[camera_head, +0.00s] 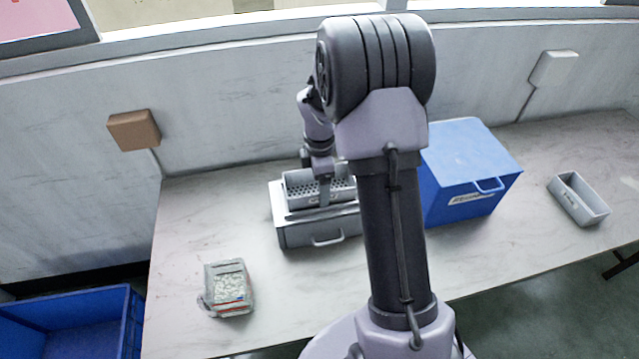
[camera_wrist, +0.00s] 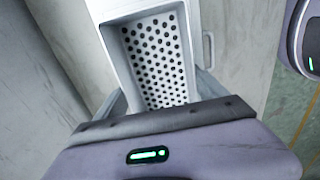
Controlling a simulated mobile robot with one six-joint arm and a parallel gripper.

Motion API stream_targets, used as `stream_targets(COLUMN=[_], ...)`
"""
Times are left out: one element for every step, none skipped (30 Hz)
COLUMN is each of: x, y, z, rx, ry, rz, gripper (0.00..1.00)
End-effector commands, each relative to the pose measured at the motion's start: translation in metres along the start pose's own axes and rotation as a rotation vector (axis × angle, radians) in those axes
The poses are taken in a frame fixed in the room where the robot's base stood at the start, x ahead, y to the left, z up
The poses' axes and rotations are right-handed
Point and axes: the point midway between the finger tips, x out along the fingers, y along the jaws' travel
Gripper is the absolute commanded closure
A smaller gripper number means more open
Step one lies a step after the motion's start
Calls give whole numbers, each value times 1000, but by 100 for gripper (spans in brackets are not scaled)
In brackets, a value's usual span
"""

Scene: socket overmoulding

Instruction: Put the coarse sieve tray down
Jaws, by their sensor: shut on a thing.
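The coarse sieve tray (camera_head: 295,197) is a grey, open tray with a perforated floor, above the top of a white-grey box (camera_head: 296,235) with a front handle. In the wrist view the sieve tray (camera_wrist: 155,60) shows its rows of round holes and looks empty. My gripper (camera_head: 318,178) is shut on the tray, with one finger on the near wall. In the wrist view my gripper (camera_wrist: 160,95) has a finger on each side of the tray. I cannot tell whether the tray's underside touches the box top. My arm hides the right end of the box.
A blue box (camera_head: 468,165) with a handle stands right of my arm. A small grey bin (camera_head: 580,199) is at the far right. A bag of pellets (camera_head: 229,287) lies at the front left. A blue crate (camera_head: 70,325) is below left. The table (camera_head: 205,215) is bare at left.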

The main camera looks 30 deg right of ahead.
Motion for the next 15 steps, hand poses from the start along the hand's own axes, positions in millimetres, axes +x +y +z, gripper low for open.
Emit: stream_targets(x=[2,2,1,1,1,1,1,1,1,1,0,-3,-8,-14,-25], y=[0,0,0,0,0,0,0,0,0,0,0,0,0,0,1], z=[0,0,0,0,0,0,0,0,0,0,0,0,0,0,0], rx=[0,0,0,0,0,0,0,0,0,0,0,0,0,0,0], ry=[0,0,0,0,0,0,0,0,0,0,0,0,0,0,0], rz=[0,0,0,0,0,0,0,0,0,0,0,1,1,2,4], gripper=[64,13,5,0,0,0,0,0,0,0,0,0,0,0,0])
